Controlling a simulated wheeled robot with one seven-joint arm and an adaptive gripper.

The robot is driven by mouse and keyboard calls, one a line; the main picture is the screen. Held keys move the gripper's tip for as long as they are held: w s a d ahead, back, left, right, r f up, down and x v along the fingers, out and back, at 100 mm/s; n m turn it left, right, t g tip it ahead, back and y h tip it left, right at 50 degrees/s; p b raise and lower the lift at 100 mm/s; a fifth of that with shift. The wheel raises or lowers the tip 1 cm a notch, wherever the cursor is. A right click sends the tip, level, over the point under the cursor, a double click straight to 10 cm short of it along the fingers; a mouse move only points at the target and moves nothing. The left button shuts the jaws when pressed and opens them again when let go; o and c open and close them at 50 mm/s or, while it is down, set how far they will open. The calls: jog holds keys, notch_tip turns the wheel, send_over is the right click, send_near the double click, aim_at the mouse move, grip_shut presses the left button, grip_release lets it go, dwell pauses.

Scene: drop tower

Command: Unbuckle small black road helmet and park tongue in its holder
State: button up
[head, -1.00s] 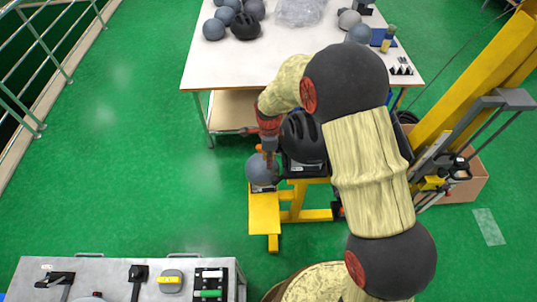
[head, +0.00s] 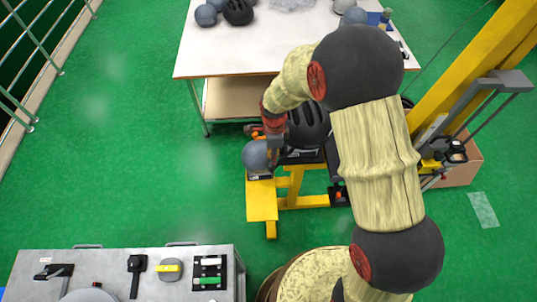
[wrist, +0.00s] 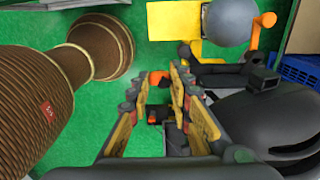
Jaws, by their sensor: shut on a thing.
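The black helmet (head: 312,124) sits on a dark mount on the yellow stand, right of my gripper (head: 274,148). In the wrist view, the helmet (wrist: 270,115) fills the right side. A grey ball-shaped form (head: 256,155) is just left of the gripper in the head view. In the wrist view, my gripper (wrist: 158,98) has its yellow-padded fingers close together around a small orange and black piece (wrist: 156,112), seemingly part of the buckle. The fingers partly hide it. I cannot make out the strap, whether the buckle is joined, or the tongue's holder.
The yellow stand (head: 262,200) stands on green floor. A white table (head: 250,45) with more helmets and grey balls is behind. A grey bench (head: 120,262) with small fittings is at front left. A yellow tower (head: 465,75) and brown box (head: 465,165) are right. Left floor is clear.

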jog(key=s+d+f, duration=0.1)
jog(key=s+d, duration=0.2)
jog(key=d, duration=0.7)
jog(key=shift+s+d+f+b, duration=0.2)
jog(key=shift+d+f+b, duration=0.05)
jog(key=shift+f+b, duration=0.1)
dwell(0.3)
jog(key=shift+w+d, duration=1.65)
jog(key=shift+d, duration=3.4)
jog(key=shift+w+d, duration=1.6)
jog(key=shift+d, duration=3.45)
jog(key=w+d+r+p, duration=0.1)
jog(key=w+r+p, duration=0.2)
jog(key=w+r, duration=0.5)
jog(key=shift+w+d, duration=0.15)
jog(key=shift+w, duration=1.4)
